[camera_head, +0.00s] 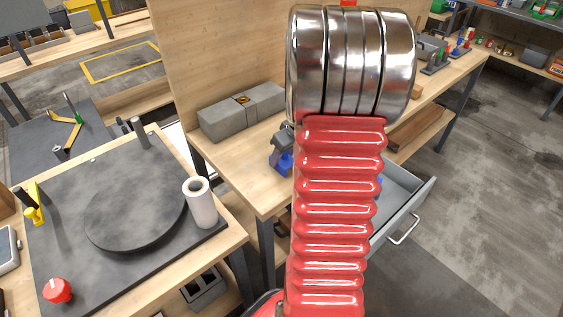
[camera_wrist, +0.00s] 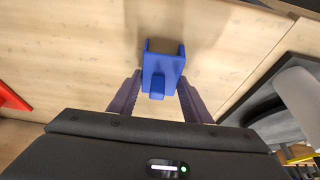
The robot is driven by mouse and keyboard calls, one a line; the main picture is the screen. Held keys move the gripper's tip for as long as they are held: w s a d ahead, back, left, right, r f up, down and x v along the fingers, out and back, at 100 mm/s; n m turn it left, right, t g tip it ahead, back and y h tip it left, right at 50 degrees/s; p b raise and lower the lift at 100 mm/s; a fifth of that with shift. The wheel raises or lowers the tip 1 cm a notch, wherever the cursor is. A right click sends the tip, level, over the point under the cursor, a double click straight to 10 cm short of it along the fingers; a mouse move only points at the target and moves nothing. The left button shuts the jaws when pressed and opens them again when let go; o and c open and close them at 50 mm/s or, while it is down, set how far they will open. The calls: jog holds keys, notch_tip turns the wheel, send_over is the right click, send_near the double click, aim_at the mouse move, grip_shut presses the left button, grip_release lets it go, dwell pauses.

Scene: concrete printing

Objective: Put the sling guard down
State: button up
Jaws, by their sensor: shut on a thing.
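The sling guard appears to be the blue channel-shaped piece (camera_wrist: 161,66) with two upright side walls and a small tab, seen in the wrist view. My gripper (camera_wrist: 160,82) is shut on it, with one dark finger on each side of the tab. It is over the light wooden bench top, and a soft shadow lies beside it. I cannot tell whether it touches the wood. In the head view a blue piece (camera_head: 283,163) shows below my gripper near the bench's front edge, partly hidden by my red and chrome arm.
A grey concrete block (camera_head: 240,113) lies behind on the bench (camera_head: 236,160). An open grey drawer (camera_head: 408,205) juts out at right. At left stand a dark turntable (camera_head: 135,215), a white roll (camera_head: 200,205) and a red knob (camera_head: 57,290). A red thing (camera_wrist: 12,98) edges the wrist view.

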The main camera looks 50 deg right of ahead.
jog(key=shift+c, duration=1.3)
notch_tip(320, 180, up, 10)
jog(key=shift+r, duration=0.1)
jog(key=shift+a, duration=0.1)
